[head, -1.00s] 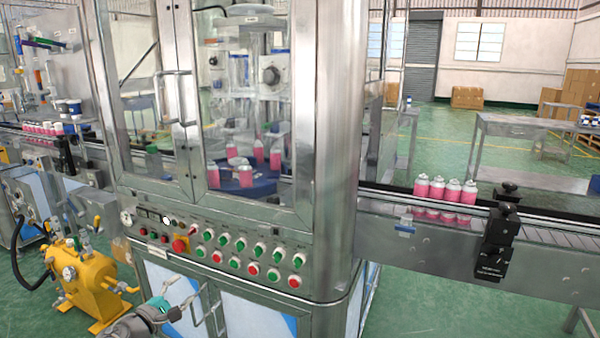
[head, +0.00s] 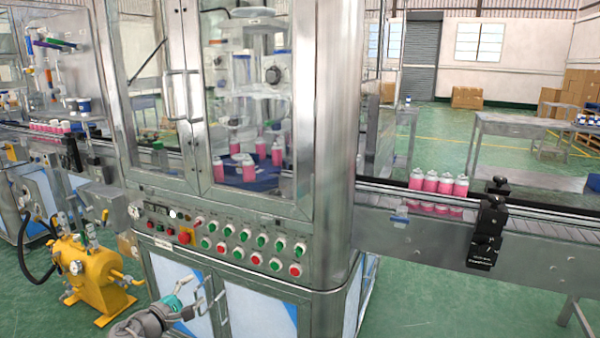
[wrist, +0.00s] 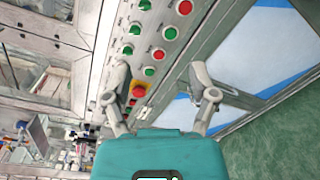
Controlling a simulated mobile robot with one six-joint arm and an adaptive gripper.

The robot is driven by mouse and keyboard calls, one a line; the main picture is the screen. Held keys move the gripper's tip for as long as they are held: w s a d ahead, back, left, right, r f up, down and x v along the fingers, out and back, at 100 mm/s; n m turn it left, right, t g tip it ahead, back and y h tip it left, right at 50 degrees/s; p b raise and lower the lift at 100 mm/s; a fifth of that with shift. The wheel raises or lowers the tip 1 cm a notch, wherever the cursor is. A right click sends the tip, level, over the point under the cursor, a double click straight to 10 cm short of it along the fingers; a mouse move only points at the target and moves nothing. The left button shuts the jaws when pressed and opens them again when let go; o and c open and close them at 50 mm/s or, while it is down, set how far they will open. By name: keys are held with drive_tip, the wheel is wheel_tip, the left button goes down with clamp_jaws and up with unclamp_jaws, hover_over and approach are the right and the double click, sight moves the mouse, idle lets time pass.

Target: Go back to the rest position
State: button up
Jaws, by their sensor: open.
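My gripper (head: 206,296) is at the bottom of the head view, in front of the lower cabinet doors of the crimping machine (head: 335,130). It is open and holds nothing. In the wrist view my gripper (wrist: 165,100) shows its two fingers spread apart, with the control panel and the blue-and-white cabinet door beyond them. The red emergency stop button (head: 186,236) sits on a yellow base at the left part of the panel. It also shows between the fingers in the wrist view (wrist: 138,89), at some depth beyond them.
Rows of green and red buttons (head: 250,245) line the panel. A yellow pump unit (head: 88,275) stands on the floor at left. Pink cans (head: 438,188) stand on the conveyor (head: 400,232) at right. Green floor (head: 450,300) is clear at lower right.

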drive_tip(key=w+d+f+m+g, duration=0.1)
drive_tip(key=d+f+m+g, duration=0.35)
drive_tip(key=d, duration=0.85)
drive_tip(key=w+d+f+m+g, duration=0.2)
drive_tip(key=d+f+m+g, duration=0.3)
drive_tip(key=d, duration=0.8)
drive_tip(key=s+d+f+m+g+y, duration=0.3)
drive_tip(key=s+d+f+m+y, duration=0.15)
drive_tip(key=d, duration=0.45)
drive_tip(key=s+d+f+m+g+y, duration=0.35)
drive_tip(key=s+d+m, duration=0.2)
drive_tip(key=d, duration=0.35)
wheel_tip(320, 180, up, 23)
drive_tip(key=p, duration=2.3)
drive_tip(key=shift+s+a+n, duration=0.2)
drive_tip(key=shift+s+n, duration=0.05)
drive_tip(key=shift+n, duration=0.2)
drive_tip(key=shift+f, duration=0.1)
